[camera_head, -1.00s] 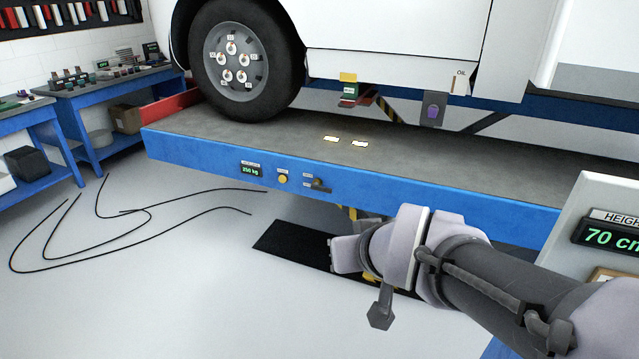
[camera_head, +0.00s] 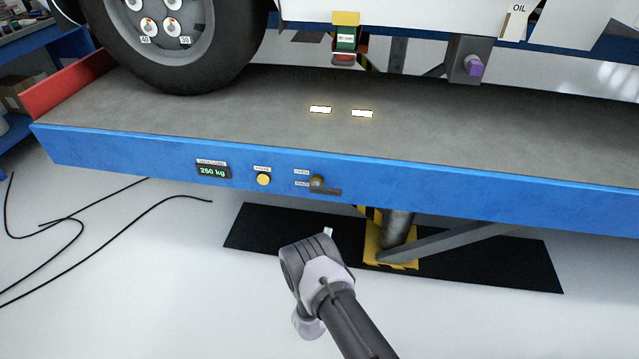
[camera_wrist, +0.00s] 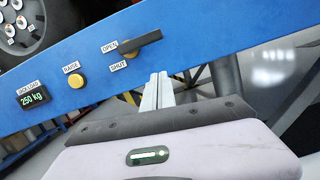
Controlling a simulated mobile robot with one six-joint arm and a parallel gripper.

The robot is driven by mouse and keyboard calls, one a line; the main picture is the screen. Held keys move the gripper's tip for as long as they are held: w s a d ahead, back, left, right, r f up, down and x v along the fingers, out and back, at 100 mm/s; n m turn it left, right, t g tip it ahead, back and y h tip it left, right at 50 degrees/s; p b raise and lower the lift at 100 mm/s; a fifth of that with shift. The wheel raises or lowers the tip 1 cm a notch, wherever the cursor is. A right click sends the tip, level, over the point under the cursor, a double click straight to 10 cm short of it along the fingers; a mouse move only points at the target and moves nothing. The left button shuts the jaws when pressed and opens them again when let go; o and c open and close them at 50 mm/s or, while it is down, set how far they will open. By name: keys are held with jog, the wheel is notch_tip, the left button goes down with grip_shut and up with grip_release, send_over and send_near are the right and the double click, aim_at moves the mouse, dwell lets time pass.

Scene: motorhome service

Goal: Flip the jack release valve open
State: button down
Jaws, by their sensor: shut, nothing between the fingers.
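The jack release valve is a dark lever on a brass-coloured pivot (camera_head: 317,181) on the front face of the blue platform beam. Its handle (camera_head: 328,191) points right, roughly along the beam. In the wrist view the lever (camera_wrist: 143,43) shows beside two small labels, OPEN above and SHUT below. My gripper (camera_head: 329,232) is below the beam in the head view, apart from the lever. In the wrist view its fingertips (camera_wrist: 158,78) are pressed together and empty, below and right of the lever's pivot. Most of the fingers are hidden by the wrist in the head view.
Left of the valve are a yellow RAISE button (camera_head: 263,179) and a 250 kg display (camera_head: 213,171). Below the beam stand a jack column (camera_head: 397,229) and a slanted brace (camera_head: 455,241) on a black mat (camera_head: 500,275). A vehicle wheel (camera_head: 165,30) rests on the platform.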

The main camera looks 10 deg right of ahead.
aim_at(326, 189)
jog(key=w+d+r+n+b, duration=0.2)
jog(key=w+r+b, duration=0.3)
jog(key=w, duration=0.3)
jog(key=shift+w+d+y, duration=0.2)
jog(key=shift+y, duration=0.1)
dwell(0.4)
